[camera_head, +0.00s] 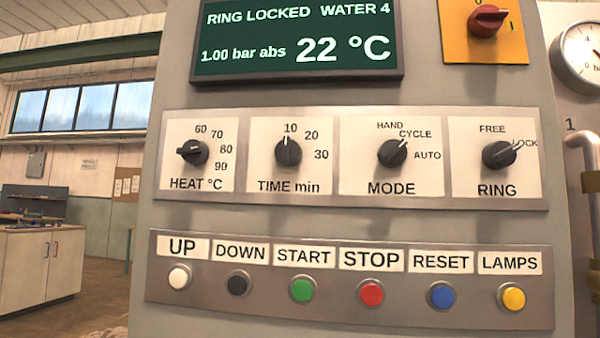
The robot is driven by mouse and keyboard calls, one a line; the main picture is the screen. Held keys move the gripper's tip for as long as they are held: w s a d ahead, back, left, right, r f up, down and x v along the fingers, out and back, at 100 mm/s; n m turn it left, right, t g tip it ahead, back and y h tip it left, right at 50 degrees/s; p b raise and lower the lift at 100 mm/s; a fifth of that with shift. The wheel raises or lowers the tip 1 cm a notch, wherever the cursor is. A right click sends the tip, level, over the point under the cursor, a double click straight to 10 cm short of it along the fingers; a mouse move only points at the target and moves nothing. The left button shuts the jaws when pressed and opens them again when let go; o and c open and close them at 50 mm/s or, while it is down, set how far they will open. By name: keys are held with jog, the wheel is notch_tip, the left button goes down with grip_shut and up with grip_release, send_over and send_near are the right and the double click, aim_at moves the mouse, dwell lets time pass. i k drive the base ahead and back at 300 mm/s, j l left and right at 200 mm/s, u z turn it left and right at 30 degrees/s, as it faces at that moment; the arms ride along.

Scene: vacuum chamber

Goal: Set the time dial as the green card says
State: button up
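The time dial (288,152) is a black knob on a white plate marked "TIME min", with 10, 20 and 30 around it. Its pointer is up, at the 10. It sits in the upper row of the control panel (450,205), between the heat dial (192,152) and the mode dial (392,153). No green card shows in this view. My gripper is not in view.
The ring dial (499,154) points to LOCK. Several push buttons, such as the red STOP button (371,293), sit below. The display (297,42) reads "RING LOCKED". A red switch (487,20) and a gauge (582,57) are upper right. A workbench (40,265) stands left.

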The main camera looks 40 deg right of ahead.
aim_at(288, 152)
jog(key=z, duration=0.95)
